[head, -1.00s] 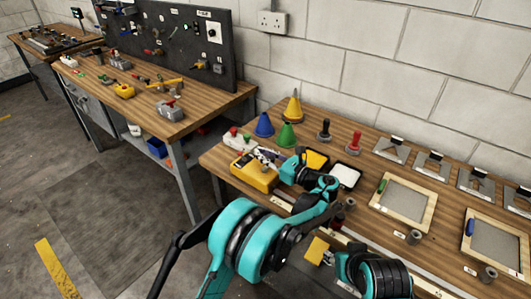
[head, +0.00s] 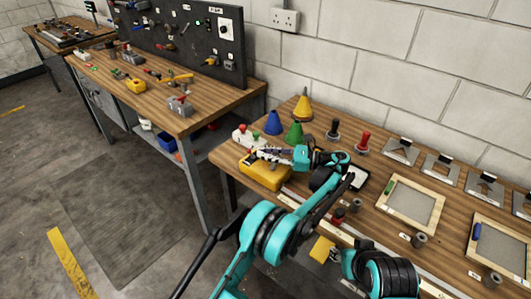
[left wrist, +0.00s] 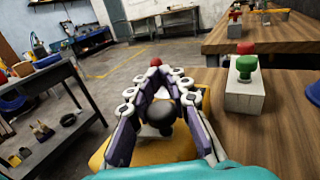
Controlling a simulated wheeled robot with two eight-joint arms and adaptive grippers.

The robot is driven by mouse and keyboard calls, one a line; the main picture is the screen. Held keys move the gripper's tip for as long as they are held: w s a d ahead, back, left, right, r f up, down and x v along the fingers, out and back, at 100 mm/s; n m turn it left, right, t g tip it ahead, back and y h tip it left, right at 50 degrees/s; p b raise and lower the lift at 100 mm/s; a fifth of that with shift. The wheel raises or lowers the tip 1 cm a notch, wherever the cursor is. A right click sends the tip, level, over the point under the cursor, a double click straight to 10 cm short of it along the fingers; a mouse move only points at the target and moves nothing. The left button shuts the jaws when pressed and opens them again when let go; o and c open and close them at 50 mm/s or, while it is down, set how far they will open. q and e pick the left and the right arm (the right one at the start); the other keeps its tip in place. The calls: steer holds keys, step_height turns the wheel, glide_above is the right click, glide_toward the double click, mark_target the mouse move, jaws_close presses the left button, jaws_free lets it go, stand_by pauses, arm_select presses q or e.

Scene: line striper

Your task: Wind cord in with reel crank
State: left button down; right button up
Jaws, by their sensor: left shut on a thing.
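The yellow reel (head: 262,178) sits at the left front corner of the near wooden bench. My left gripper (head: 260,153) reaches over the top of it from the right. In the left wrist view its two fingers (left wrist: 157,76) close together around a dark round crank knob (left wrist: 160,113). The yellow reel body (left wrist: 172,149) shows below the knob. The fingers hide much of the crank, and I cannot make out the cord. My right gripper is not in view.
Beside the reel stand a box with red and green buttons (left wrist: 243,95), a blue cone (head: 273,124) and a green cone (head: 293,134). Framed panels (head: 408,204) fill the bench's right side. Open floor lies left of the bench.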

arm_select(q)
steer(key=shift+a, duration=0.1)
steer(key=c, duration=1.5)
jaws_free()
steer(key=shift+o, duration=0.2)
steer(key=shift+r, duration=0.1)
step_height(320, 180, up, 10)
